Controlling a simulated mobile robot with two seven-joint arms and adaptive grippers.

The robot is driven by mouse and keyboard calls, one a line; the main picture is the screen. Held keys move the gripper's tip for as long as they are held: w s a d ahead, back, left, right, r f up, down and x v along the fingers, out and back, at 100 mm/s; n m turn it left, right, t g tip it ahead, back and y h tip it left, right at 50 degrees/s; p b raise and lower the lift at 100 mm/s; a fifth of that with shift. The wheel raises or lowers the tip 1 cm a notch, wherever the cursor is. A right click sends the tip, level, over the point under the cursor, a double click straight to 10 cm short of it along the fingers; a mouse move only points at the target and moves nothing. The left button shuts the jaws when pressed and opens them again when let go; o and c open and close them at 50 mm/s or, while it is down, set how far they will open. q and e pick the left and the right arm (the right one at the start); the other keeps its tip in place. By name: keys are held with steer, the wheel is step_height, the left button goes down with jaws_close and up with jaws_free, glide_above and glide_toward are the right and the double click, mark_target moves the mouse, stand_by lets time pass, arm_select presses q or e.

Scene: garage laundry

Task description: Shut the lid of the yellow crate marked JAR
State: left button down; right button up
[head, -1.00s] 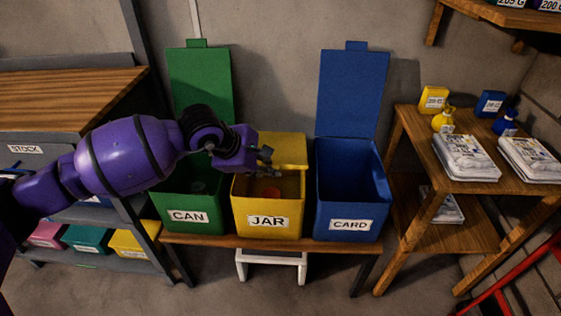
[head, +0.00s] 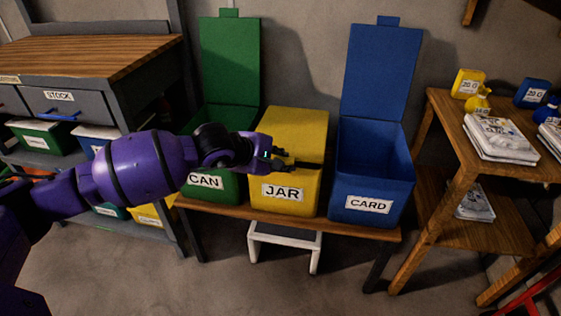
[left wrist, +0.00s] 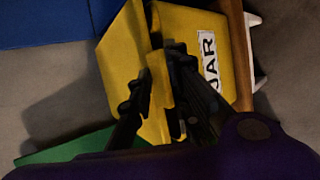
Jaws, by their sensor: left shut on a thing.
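The yellow crate marked JAR (head: 283,205) stands on the bench between the green CAN crate and the blue CARD crate. Its yellow lid (head: 297,124) lies down over the crate's top. In the left wrist view the lid (left wrist: 128,50) shows beside the crate's front with the JAR label (left wrist: 208,60), with a narrow dark gap along part of the edge. My left gripper (head: 287,160) is at the lid's front edge, above the label, with its fingers (left wrist: 160,85) on both sides of a yellow part of the lid. My right gripper is not in view.
The green CAN crate (head: 228,180) and blue CARD crate (head: 362,190) stand close on either side, their lids up. A white step stool (head: 285,236) is under the bench. A wooden shelf (head: 465,150) with paper stacks is at right, a workbench (head: 90,55) at left.

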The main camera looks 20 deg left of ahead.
arm_select(q)
steer(key=shift+w+a+r, duration=0.2)
steer(key=shift+w+r, duration=0.05)
steer(key=c, duration=2)
jaws_free()
steer(key=shift+o, duration=0.9)
steer(key=shift+w+d+f, duration=0.1)
steer(key=shift+w+f, duration=0.05)
steer(key=shift+f, duration=0.05)
steer(key=shift+s, duration=0.25)
steer(key=v, duration=1.1)
steer(key=shift+s+r, duration=0.2)
steer(key=shift+r, duration=0.2)
